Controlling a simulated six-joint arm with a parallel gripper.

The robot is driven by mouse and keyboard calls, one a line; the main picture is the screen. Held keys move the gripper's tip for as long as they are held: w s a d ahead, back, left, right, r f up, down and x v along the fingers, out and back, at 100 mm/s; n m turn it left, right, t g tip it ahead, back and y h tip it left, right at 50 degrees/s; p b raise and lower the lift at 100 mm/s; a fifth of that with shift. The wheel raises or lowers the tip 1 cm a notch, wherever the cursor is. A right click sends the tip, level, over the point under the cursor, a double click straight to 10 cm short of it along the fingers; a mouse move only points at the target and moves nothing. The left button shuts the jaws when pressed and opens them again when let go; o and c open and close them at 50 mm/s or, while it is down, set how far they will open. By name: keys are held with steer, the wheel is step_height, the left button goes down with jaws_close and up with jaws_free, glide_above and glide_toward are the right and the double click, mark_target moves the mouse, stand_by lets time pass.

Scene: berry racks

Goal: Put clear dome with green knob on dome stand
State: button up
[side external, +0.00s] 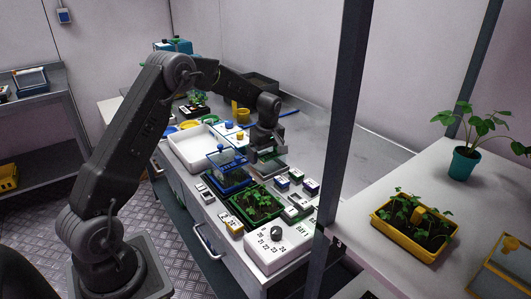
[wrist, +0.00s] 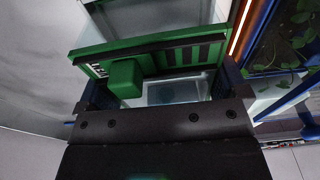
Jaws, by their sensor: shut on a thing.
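My gripper (side external: 267,143) is over the bench, above and behind the green seedling tray. In the wrist view, a green block-shaped knob (wrist: 125,78) and the green rim (wrist: 140,46) of a clear dome (wrist: 165,14) lie at my jaws. My gripper is shut on this dome; the exact contact is partly hidden by the jaws. In the side view the dome shows only as a dim greyish shape under my gripper.
The green tray (side external: 233,207) holds seedlings. A white tray (side external: 183,154) lies farther left. Small labelled blocks (side external: 311,185) and a white calendar block (side external: 275,250) crowd the front. The bench's right back is bare.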

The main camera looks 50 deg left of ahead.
mark_target(268, 151)
steer(key=shift+f, duration=0.1)
steer(key=o, duration=0.6)
steer(key=s+d+r+m+t, duration=0.1)
steer(key=s+d+r+m, duration=0.15)
steer(key=r, duration=0.65)
steer(key=s+d+r+m, duration=0.1)
steer(key=d+r, duration=0.3)
steer(key=r, duration=0.4)
steer(key=s+d+r+m+t, duration=0.2)
steer(key=s+d+r+m, duration=0.3)
steer(key=s+d, duration=0.3)
steer(key=s+d+f+m+t, duration=0.1)
steer(key=s+d+m, duration=0.1)
steer(key=s, duration=0.4)
steer(key=s+d+f+m+h, duration=0.1)
steer(key=s+d+m, duration=0.1)
steer(key=s+m, duration=0.2)
steer(key=s+d+f+m+t, duration=0.1)
steer(key=s+d+m, duration=0.2)
steer(key=s, duration=0.5)
steer(key=shift+s+f+t, duration=0.15)
steer(key=shift+f+t, duration=0.1)
steer(key=shift+t, duration=0.05)
